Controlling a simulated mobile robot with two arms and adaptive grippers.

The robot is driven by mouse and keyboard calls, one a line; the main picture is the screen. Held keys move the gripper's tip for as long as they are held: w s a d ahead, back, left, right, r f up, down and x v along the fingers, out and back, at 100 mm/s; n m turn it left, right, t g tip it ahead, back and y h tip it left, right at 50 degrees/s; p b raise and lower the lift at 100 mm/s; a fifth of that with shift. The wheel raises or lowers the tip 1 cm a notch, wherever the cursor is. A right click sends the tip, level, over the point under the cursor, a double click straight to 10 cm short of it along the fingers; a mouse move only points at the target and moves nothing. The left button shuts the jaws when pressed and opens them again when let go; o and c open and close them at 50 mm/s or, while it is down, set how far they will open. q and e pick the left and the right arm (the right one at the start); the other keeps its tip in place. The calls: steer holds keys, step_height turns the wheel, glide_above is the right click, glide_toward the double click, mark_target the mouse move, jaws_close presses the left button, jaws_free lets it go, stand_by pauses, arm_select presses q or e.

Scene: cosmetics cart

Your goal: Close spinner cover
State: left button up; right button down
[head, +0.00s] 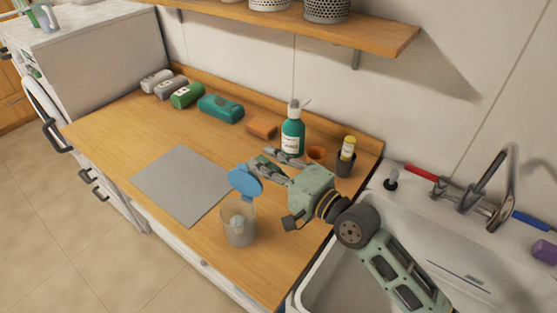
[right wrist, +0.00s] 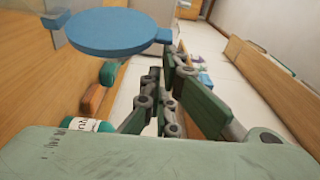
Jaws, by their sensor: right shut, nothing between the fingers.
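The spinner is a clear cup (head: 238,228) with a pale piece inside, on the wooden counter's front part. Its round blue cover (head: 245,180) stands open, tilted up above the cup's back rim. My right gripper (head: 268,162) is shut and empty just behind and to the right of the cover; whether they touch cannot be told. My left gripper is not in view.
A green pump bottle (head: 293,137), an orange cup (head: 317,155) and a dark holder (head: 346,163) stand behind my right gripper. A grey mat (head: 182,185) lies left of the spinner.

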mark_target(252, 179)
steer(key=s+a+n+b, duration=0.1)
steer(key=n, duration=0.1)
steer(key=s+n+y+b, duration=0.1)
steer(key=s+n+b, duration=0.1)
steer(key=s+a+n+y+b, duration=0.1)
steer(key=n, duration=0.1)
steer(key=shift+s+a+f+b, duration=0.2)
steer(key=shift+s+a+b, duration=0.15)
steer(key=s+a+f+n+g+y+b, duration=0.3)
steer(key=s+f+n+b, duration=0.3)
steer(key=n+b, duration=0.4)
steer(key=shift+s+n+y+b, duration=0.3)
steer(key=shift+s+n+y, duration=0.4)
steer(key=shift+n, duration=1)
steer(key=shift+a+f, duration=0.1)
steer(key=shift+f, duration=0.1)
steer(key=shift+r, duration=0.1)
